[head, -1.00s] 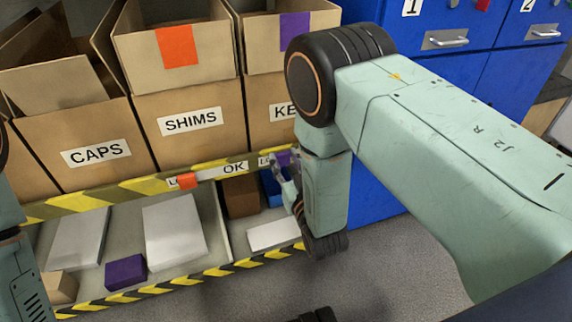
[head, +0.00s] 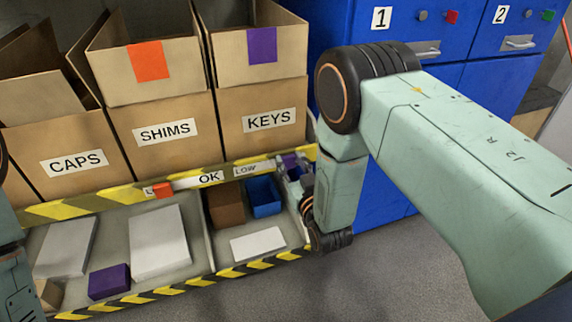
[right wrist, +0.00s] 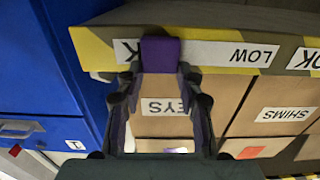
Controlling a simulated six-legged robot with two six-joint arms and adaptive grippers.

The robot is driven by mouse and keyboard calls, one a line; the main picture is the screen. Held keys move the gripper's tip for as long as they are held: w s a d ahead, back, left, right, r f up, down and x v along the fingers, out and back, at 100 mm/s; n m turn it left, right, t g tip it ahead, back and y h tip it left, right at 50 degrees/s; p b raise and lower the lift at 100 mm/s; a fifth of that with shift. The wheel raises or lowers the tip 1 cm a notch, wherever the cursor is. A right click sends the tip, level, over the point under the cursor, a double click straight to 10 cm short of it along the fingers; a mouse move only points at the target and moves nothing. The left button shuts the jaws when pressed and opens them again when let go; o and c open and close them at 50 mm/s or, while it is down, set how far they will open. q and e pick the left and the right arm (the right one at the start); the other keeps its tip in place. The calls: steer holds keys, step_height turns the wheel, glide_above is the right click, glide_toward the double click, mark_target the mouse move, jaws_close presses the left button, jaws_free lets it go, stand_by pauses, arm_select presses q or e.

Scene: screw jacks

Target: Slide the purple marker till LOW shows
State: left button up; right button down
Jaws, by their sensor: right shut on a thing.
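The purple marker (head: 290,161) sits on the label strip along the shelf's striped front edge, right of the word LOW (head: 250,170). In the right wrist view the purple marker (right wrist: 160,54) is between my fingertips, and LOW (right wrist: 253,54) reads whole and upside down beside it. The marker partly covers the word on its other side, of which a K shows. My right gripper (head: 285,173) is shut on the marker; it also shows in the right wrist view (right wrist: 160,72). My left gripper is out of view.
An orange marker (head: 163,190) is left of OK (head: 210,177) on the same strip. Cartons marked CAPS (head: 77,163), SHIMS (head: 165,132) and KEYS (head: 269,120) stand behind. A blue bin (head: 263,197) and a purple block (head: 109,282) lie in the tray. Blue cabinets (head: 385,90) stand right.

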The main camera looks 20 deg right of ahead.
steer(key=shift+d, duration=0.55)
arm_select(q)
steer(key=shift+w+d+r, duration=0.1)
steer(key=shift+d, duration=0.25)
arm_select(e)
steer(key=shift+d, duration=0.1)
steer(key=c, duration=0.8)
jaws_free()
steer(key=shift+c, duration=0.2)
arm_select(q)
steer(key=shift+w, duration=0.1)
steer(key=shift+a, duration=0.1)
arm_select(e)
steer(key=s, duration=1.2)
steer(key=shift+f, duration=0.15)
